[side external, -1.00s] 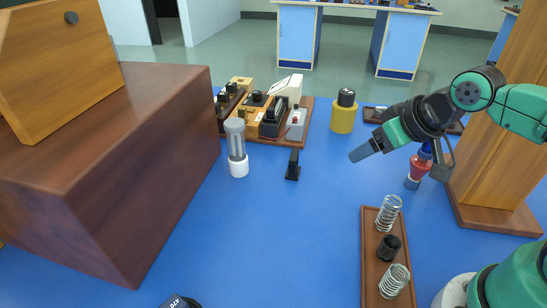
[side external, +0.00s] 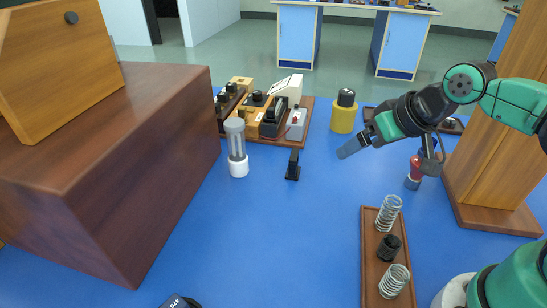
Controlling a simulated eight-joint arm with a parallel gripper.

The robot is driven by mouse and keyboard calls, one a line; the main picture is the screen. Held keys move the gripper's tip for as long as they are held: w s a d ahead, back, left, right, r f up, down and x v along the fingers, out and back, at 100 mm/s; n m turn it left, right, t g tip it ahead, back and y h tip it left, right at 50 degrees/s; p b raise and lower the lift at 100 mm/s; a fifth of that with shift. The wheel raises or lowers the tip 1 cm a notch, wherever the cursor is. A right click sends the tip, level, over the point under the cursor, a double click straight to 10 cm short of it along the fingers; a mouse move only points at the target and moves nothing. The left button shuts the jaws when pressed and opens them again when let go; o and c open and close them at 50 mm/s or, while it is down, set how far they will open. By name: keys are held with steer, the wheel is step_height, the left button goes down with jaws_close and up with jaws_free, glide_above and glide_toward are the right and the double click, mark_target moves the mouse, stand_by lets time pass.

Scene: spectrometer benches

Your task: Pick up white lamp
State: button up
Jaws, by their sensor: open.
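The white lamp (side external: 238,168) stands upright on the blue bench left of centre, with a white base, a clear greyish tube and a grey cap. My gripper (side external: 343,152) is in the air to the right of the lamp, well apart from it, pointing down and left. It is open and nothing shows between its fingers, which are small and seen edge-on here.
A wooden board with instruments (side external: 270,118) stands just behind the lamp, with a black stand (side external: 293,168) to its right. A yellow cylinder (side external: 343,118) is behind my gripper. A large brown box (side external: 120,170) is at left. A brown tray (side external: 370,250) holds springs. The front middle is clear.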

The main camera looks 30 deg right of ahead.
steer(key=w+a+m+y, duration=0.3)
steer(key=w+a+m, duration=0.1)
steer(key=w+m, duration=0.2)
steer(key=m+t+y, duration=0.1)
steer(key=m+y, duration=0.7)
steer(key=m, duration=0.3)
glide_above(229, 156)
steer(key=s+d, duration=0.4)
steer(key=d, duration=0.1)
step_height(229, 156, down, 3)
steer(key=shift+r, duration=0.15)
steer(key=f+m+y, duration=0.1)
steer(key=m, duration=0.1)
steer(key=w+f+m+t+y, duration=0.1)
steer(key=m, duration=0.1)
steer(key=w+f+m+t+y, duration=0.1)
steer(key=f+m, duration=0.1)
steer(key=shift+f+m, duration=0.1)
steer(key=shift+m, duration=0.3)
steer(key=shift+x, duration=2.8)
steer(key=shift+s, duration=0.1)
jaws_close()
